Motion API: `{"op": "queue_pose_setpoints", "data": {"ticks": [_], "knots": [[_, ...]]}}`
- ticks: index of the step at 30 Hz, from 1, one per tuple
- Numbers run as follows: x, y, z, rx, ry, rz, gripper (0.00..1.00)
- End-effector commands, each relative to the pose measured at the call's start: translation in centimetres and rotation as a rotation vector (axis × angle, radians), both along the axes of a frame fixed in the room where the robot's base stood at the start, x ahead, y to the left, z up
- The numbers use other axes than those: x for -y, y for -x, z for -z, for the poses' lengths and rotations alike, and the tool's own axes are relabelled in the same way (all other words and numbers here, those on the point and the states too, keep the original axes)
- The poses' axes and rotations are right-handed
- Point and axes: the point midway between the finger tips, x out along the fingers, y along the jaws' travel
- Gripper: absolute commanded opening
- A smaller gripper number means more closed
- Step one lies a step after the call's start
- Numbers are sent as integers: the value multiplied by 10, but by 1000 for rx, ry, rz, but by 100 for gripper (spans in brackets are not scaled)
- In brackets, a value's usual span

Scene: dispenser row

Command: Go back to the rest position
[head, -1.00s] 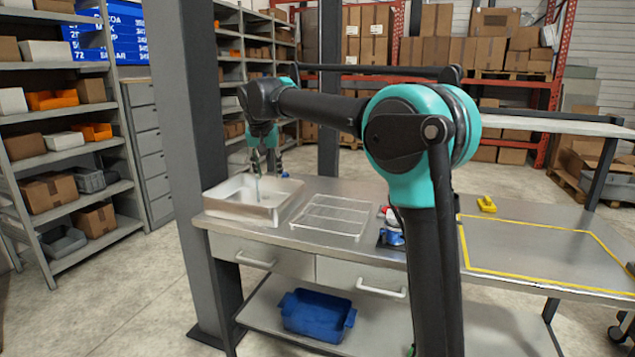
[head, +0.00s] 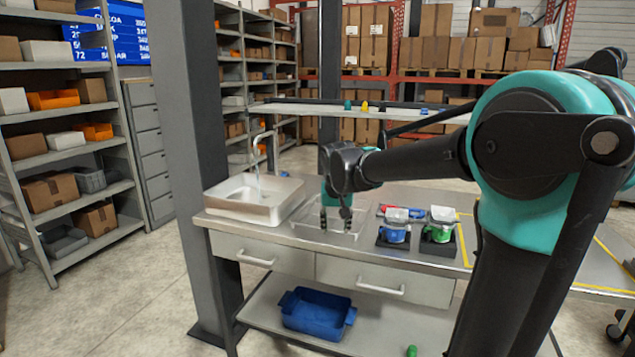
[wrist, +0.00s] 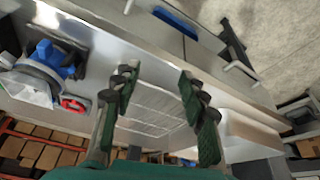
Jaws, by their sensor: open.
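My gripper (head: 336,219) is open and empty above the wire rack on the workbench in the head view. In the wrist view, my gripper (wrist: 160,112) shows its two green-padded fingers well apart, with the wire rack (wrist: 158,105) between and beyond them. The wire rack (head: 312,234) lies on the bench just right of the sink and is partly hidden by my gripper.
A white sink (head: 252,203) with a running tap stands at the left. Blue (head: 395,229) and green (head: 439,230) dispensers stand in dark holders right of the rack. A raised shelf (head: 330,112) with small items runs behind. A blue bin (head: 317,314) sits below.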

Motion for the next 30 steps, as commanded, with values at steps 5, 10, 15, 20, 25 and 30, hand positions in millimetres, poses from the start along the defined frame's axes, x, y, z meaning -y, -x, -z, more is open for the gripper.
{"op": "queue_pose_setpoints", "data": {"ticks": [5,10,15,20,25,30], "knots": [[73,82,72,-2,-4,-4,43],[115,162,132,2,-6,-15,43],[133,217,171,7,-7,-24,43],[137,236,184,10,-6,-29,43],[137,236,185,10,-6,-31,43],[137,236,184,10,-6,-31,43]]}}
